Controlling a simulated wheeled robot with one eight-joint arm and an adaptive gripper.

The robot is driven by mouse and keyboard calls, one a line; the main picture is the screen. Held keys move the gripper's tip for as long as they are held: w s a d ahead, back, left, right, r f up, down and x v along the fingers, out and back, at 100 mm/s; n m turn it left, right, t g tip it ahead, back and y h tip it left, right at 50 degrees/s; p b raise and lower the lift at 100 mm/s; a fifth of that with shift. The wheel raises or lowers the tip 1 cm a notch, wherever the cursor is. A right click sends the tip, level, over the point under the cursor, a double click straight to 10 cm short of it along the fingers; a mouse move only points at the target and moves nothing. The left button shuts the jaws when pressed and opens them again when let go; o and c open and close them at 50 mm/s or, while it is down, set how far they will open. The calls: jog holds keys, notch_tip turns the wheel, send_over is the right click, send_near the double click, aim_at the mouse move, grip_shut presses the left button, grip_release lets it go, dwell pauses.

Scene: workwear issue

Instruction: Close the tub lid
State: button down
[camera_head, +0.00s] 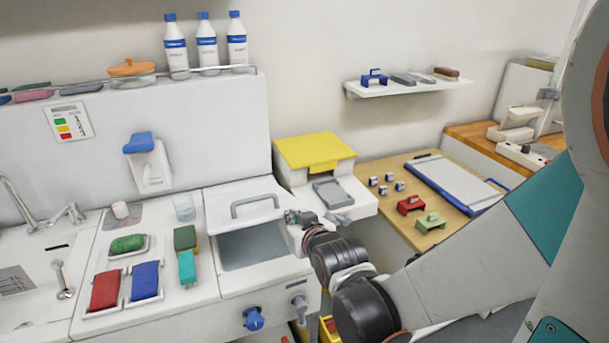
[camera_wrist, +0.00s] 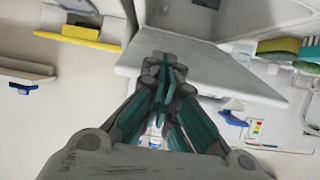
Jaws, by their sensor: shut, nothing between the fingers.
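The tub (camera_head: 262,248) is a grey basin set in the white counter, and its inside shows. Its white lid (camera_head: 225,217), with a grey bar handle (camera_head: 255,203), stands raised and tilted back at the rear of the opening. My gripper (camera_head: 290,216) is near the lid's right edge; I cannot tell whether it touches. In the wrist view my gripper (camera_wrist: 166,75) is shut and empty, in front of a pale grey panel that looks like the lid (camera_wrist: 225,80). Part of the tub (camera_wrist: 190,18) shows beyond it.
A white box with a yellow top (camera_head: 315,150) stands close right of the tub. Left lie a green sponge (camera_head: 185,237), a teal sponge (camera_head: 187,267) and red (camera_head: 104,290) and blue (camera_head: 145,281) pads. A blue knob (camera_head: 254,318) is on the front.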

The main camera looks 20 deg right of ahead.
jog(key=f+b, duration=0.1)
jog(key=f, duration=0.1)
jog(key=s+f+b, duration=0.1)
jog(key=f, duration=0.1)
jog(key=f+b, duration=0.2)
jog(key=shift+s+f, duration=0.1)
jog(key=shift+s, duration=0.25)
dwell(0.5)
